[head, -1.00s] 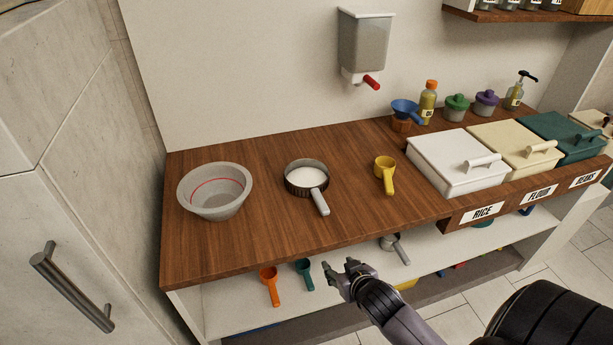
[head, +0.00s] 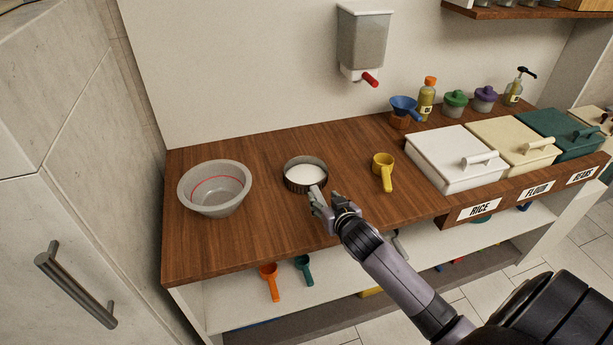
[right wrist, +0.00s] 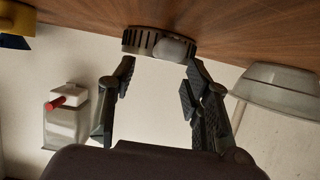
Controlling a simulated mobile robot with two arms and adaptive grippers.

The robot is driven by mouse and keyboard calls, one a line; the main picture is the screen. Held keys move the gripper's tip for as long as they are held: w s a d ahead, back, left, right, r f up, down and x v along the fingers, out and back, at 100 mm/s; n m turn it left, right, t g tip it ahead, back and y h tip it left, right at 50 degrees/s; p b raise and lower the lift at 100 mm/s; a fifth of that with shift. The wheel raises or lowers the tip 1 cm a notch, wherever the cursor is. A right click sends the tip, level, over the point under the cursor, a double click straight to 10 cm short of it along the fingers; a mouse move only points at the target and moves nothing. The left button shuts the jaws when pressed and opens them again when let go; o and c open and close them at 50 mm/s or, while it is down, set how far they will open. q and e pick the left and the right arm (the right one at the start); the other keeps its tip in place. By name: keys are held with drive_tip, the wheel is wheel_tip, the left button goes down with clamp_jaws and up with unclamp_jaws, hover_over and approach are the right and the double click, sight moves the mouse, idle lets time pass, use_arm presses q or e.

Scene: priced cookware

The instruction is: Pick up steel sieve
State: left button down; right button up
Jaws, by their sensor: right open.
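The steel sieve (head: 305,174) is a round dark-rimmed pan with a white inside and a short grey handle. It sits on the wooden counter between the grey bowl and the yellow scoop. My right gripper (head: 322,203) is at the handle on the sieve's near side and hides most of that handle. In the right wrist view the sieve (right wrist: 146,41) appears upside down, its handle end facing the camera between the open fingers (right wrist: 158,90). I cannot tell whether the fingers touch it. My left gripper is not in view.
A grey bowl (head: 214,189) with a red line stands left of the sieve. A yellow scoop (head: 383,171) lies to the right, then a white lidded bin (head: 452,160). A dispenser (head: 363,42) hangs on the wall above.

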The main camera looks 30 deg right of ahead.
sight(318, 194)
drive_tip(key=shift+x, duration=2.85)
drive_tip(key=shift+a+f, duration=0.15)
drive_tip(key=shift+a, duration=0.05)
clamp_jaws()
